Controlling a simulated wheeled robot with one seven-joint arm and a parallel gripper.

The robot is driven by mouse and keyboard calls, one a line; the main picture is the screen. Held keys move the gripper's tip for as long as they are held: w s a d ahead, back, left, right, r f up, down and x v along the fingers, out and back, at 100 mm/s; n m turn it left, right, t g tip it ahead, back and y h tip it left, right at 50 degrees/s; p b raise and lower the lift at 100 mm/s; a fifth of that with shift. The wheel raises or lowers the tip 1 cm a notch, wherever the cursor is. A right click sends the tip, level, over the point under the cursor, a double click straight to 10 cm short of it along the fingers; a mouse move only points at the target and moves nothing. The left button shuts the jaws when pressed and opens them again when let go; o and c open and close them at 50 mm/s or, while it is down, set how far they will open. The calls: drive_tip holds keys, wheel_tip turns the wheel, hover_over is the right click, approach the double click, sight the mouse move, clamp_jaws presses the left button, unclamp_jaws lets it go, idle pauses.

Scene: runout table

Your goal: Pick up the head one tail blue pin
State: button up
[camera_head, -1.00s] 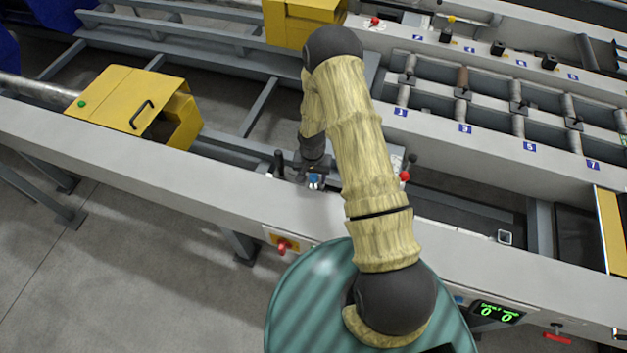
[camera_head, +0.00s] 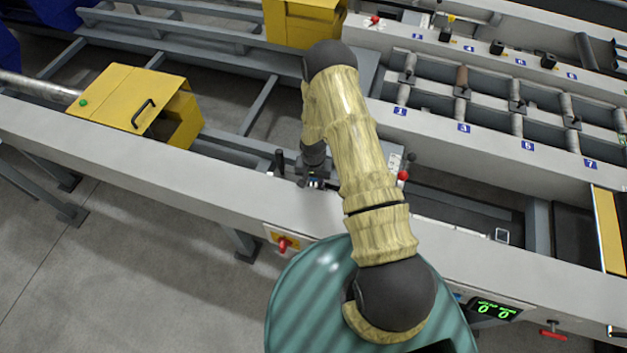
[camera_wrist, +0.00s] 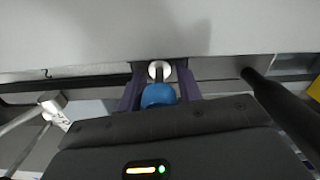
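The blue pin (camera_wrist: 158,96) shows between the two fingers of my gripper (camera_wrist: 160,88) in the wrist view, with a round pale metal piece just beyond it. The fingers stand apart, one on each side of the blue top; I see no clear grip on it. In the head view my gripper (camera_head: 315,183) is low over the near rail, with a bit of the blue pin (camera_head: 313,182) at its fingertips. My arm and gripper hide most of the pin there.
A black upright lever (camera_head: 279,162) stands close left of my gripper. A red-topped lever (camera_head: 403,175) stands to the right, behind my arm. A yellow cover with a handle (camera_head: 143,113) sits further left. The near grey rail (camera_head: 180,168) runs along the front.

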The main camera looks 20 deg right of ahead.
drive_tip(key=c, duration=0.6)
wheel_tip(320, 180, up, 10)
drive_tip(key=b, duration=0.2)
drive_tip(key=shift+b, duration=0.4)
drive_tip(key=shift+w, duration=0.1)
drive_tip(key=shift+a, duration=0.1)
